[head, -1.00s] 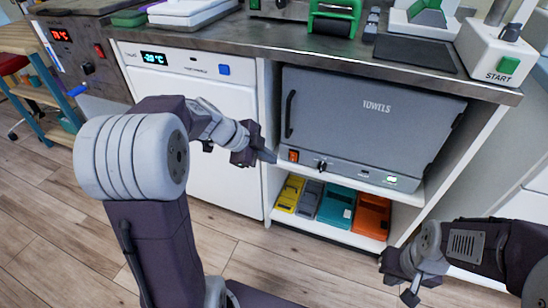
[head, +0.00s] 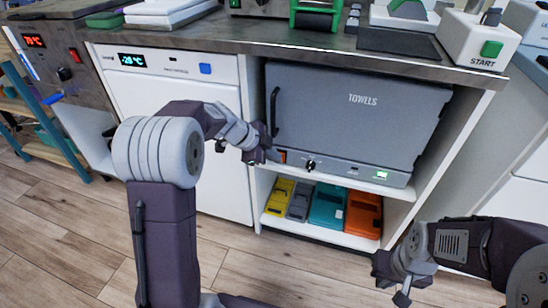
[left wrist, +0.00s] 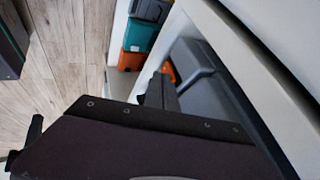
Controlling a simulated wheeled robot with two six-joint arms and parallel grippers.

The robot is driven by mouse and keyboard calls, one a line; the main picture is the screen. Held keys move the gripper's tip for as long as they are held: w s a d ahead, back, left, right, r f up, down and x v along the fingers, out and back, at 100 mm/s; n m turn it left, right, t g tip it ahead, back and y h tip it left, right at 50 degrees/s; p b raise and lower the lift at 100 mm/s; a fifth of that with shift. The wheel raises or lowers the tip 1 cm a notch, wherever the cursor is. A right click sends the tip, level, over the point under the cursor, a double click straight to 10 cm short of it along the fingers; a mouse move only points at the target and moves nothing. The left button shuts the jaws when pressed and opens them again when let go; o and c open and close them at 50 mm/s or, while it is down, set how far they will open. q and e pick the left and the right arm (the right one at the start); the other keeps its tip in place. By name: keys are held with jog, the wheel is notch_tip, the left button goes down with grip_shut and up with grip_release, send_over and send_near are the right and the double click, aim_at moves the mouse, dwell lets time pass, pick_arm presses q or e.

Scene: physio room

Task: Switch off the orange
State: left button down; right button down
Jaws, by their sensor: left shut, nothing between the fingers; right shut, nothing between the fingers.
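The grey towel cabinet (head: 350,115) stands under the counter with its door closed. A small orange switch (head: 282,156) sits at the left end of its lower panel, beside a black knob (head: 311,165). My left gripper (head: 273,155) is shut and empty, with its tip right at the switch and partly covering it. I cannot tell whether they touch. In the left wrist view, the fingers (left wrist: 160,92) point towards a small orange patch (left wrist: 168,70) that looks like the switch. A green-white indicator (head: 382,174) is lit on the panel. My right gripper (head: 402,297) is shut and empty at the lower right.
Yellow, grey, teal and orange boxes (head: 362,214) stand on the shelf (head: 325,232) below the cabinet. A white freezer unit (head: 180,75) with a blue button is to the left. The counter (head: 280,42) overhangs above. The wooden floor in front is open.

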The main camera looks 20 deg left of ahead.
pick_arm(q)
jog(key=shift+w+r+p, duration=0.15)
jog(key=shift+w+p, duration=0.1)
jog(key=shift+p, duration=0.55)
jog(key=shift+r, duration=0.15)
jog(key=shift+r+p, duration=0.3)
jog(key=shift+r, duration=0.3)
